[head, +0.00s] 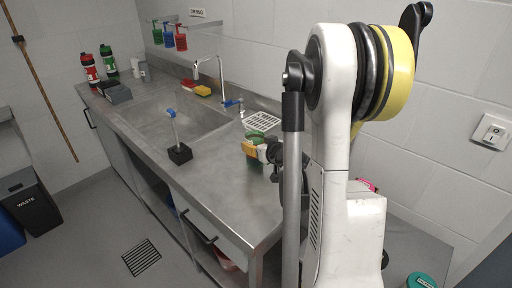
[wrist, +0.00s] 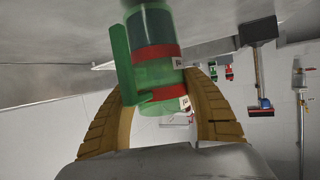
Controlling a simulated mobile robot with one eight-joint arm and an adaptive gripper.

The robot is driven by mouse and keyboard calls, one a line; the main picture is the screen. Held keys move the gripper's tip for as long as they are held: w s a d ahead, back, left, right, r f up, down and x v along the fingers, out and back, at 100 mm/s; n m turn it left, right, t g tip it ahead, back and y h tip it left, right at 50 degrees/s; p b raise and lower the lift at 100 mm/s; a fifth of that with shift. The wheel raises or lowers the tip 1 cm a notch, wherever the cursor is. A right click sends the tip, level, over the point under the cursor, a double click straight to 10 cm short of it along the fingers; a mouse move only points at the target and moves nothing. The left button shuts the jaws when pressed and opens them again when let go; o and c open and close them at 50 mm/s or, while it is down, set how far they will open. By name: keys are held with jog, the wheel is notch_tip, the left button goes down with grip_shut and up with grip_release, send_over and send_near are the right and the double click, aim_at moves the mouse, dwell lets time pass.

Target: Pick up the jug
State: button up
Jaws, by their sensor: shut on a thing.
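The jug (wrist: 150,60) is translucent green with a side handle (wrist: 122,65), a red band and dark contents or a dark band. In the wrist view it stands between the two tan ribbed fingers of my gripper (wrist: 165,95), which is shut on it. In the head view my gripper (head: 252,149) is over the right part of the steel counter. The jug's green rim (head: 258,136) shows beside the yellow finger there, and much of the jug is hidden by the gripper. I cannot tell whether its base touches the counter.
A white drying rack (head: 262,121) lies close behind the jug. A black block with a blue-topped brush (head: 179,153) stands left on the counter (head: 190,192). The sink (head: 170,115), tap (head: 222,75) and sponges (head: 203,91) are further left. Two bottles (head: 91,69) stand at the far end.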

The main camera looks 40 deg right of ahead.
jog(key=r+p, duration=0.1)
jog(key=r, duration=0.2)
jog(key=shift+s+d+r+p, duration=0.15)
jog(key=shift+s+r+p, duration=0.05)
jog(key=shift+r+p, duration=0.15)
jog(key=s+d+r+p, duration=0.4)
jog(key=s+d+r, duration=0.2)
jog(key=s, duration=0.4)
jog(key=w+a+n+y, duration=0.2)
jog(key=w+a, duration=0.3)
jog(key=a, duration=0.5)
jog(key=w+a+n+y, duration=0.15)
jog(key=w+a, duration=0.35)
jog(key=a, duration=0.5)
jog(key=a+r+n+y+b, duration=0.1)
jog(key=a+n+y, duration=0.2)
jog(key=a, duration=1.7)
jog(key=shift+w+a+y, duration=0.4)
jog(key=shift+y, duration=0.45)
jog(key=shift+w+n, duration=0.1)
jog(key=shift+n, duration=0.15)
